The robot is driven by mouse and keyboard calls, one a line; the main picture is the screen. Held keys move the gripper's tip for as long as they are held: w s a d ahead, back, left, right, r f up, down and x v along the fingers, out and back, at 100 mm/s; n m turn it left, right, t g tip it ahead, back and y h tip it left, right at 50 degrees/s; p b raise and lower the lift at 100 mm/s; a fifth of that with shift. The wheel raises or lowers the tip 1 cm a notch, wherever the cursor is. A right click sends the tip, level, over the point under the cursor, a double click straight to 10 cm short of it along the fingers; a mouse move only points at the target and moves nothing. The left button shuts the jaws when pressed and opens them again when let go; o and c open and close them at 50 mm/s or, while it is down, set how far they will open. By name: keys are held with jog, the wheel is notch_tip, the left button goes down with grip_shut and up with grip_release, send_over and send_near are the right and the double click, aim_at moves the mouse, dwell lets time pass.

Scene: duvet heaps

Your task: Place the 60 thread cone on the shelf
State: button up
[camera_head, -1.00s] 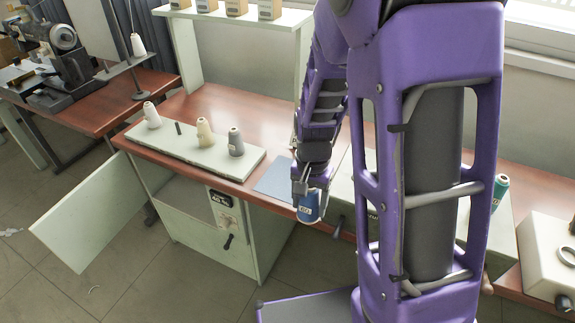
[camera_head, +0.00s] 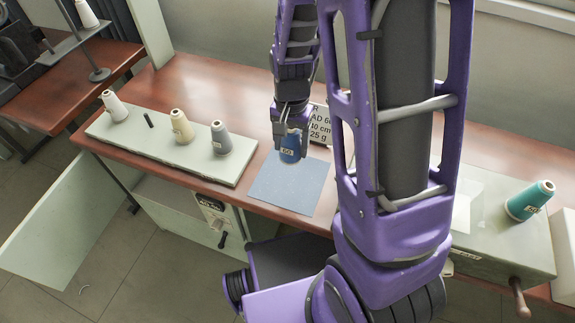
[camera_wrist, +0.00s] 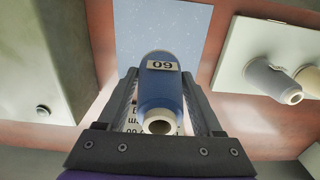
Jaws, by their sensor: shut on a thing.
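My gripper (camera_head: 291,150) is shut on the blue thread cone (camera_head: 289,149), whose label reads 60. The cone is at the back edge of a blue-grey sheet (camera_head: 285,190) on the brown table; I cannot tell how high above it. In the wrist view the blue cone (camera_wrist: 162,95) sits between both fingers, its label upside down and its pale core end towards the camera. A pale upright panel (camera_head: 150,32) stands at the table's back left; the shelf board with boxes seen earlier is out of view.
A pale board (camera_head: 165,152) left of my gripper holds a white cone (camera_head: 114,106), a cream cone (camera_head: 181,127), a grey cone (camera_head: 220,138) and a bare dark peg. A printed card (camera_head: 320,125) stands behind my gripper. A teal cone (camera_head: 530,201) is at the right.

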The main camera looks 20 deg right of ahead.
notch_tip(320, 180, down, 9)
jog(key=shift+f+b, duration=0.15)
jog(key=shift+b, duration=0.45)
jog(key=shift+s, duration=0.1)
jog(key=shift+f, duration=0.15)
jog(key=o, duration=1.5)
